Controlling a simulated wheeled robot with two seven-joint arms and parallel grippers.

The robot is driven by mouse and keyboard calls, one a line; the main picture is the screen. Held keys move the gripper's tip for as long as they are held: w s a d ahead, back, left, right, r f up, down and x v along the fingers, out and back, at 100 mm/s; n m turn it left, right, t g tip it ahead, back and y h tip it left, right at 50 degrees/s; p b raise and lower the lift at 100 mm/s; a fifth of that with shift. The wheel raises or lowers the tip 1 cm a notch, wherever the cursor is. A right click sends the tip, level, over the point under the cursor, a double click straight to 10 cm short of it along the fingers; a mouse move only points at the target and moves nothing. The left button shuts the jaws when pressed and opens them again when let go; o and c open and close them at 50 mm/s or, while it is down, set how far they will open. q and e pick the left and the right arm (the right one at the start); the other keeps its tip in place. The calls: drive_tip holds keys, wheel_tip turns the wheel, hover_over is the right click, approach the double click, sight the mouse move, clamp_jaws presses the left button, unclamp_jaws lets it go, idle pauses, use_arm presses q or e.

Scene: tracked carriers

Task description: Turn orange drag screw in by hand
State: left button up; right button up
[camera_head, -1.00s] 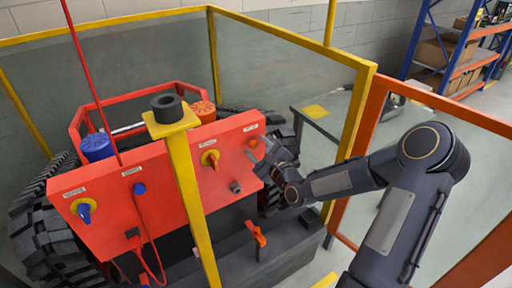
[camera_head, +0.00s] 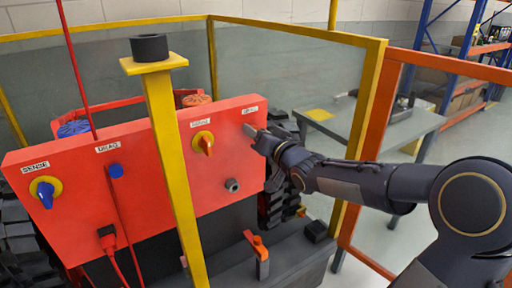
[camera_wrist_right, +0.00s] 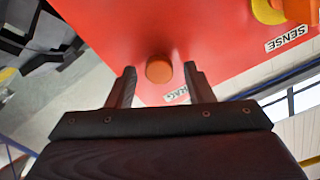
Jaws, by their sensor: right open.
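The orange drag screw (camera_wrist_right: 158,69) is a small round knob on the red panel (camera_head: 225,178), seen nearly end-on in the right wrist view. A partly hidden label reading "RAG" is beside it. My right gripper (camera_head: 257,136) is open at the panel's upper right corner. In the right wrist view its two fingers stand either side of the screw, with a visible gap on both sides. In the head view the gripper hides the screw. Whether the fingertips reach its depth is unclear. My left gripper is not in view.
A yellow post (camera_head: 170,150) stands before the panel. A blue knob (camera_head: 45,194) is at far left. A yellow-framed clear fence and a grey table (camera_head: 385,128) are right.

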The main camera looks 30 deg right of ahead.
use_arm(q)
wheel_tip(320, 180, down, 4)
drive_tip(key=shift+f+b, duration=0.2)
drive_tip(key=shift+b, duration=0.85)
use_arm(e)
drive_tip(key=n, duration=0.5)
drive_tip(key=shift+f+n, duration=0.1)
drive_tip(key=shift+n, duration=0.3)
drive_tip(key=shift+w, duration=0.1)
drive_tip(key=c, duration=0.8)
use_arm(q)
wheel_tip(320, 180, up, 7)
drive_tip(key=p, duration=0.7)
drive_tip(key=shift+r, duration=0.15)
use_arm(e)
drive_tip(key=m, duration=0.9)
drive_tip(key=shift+m, duration=0.4)
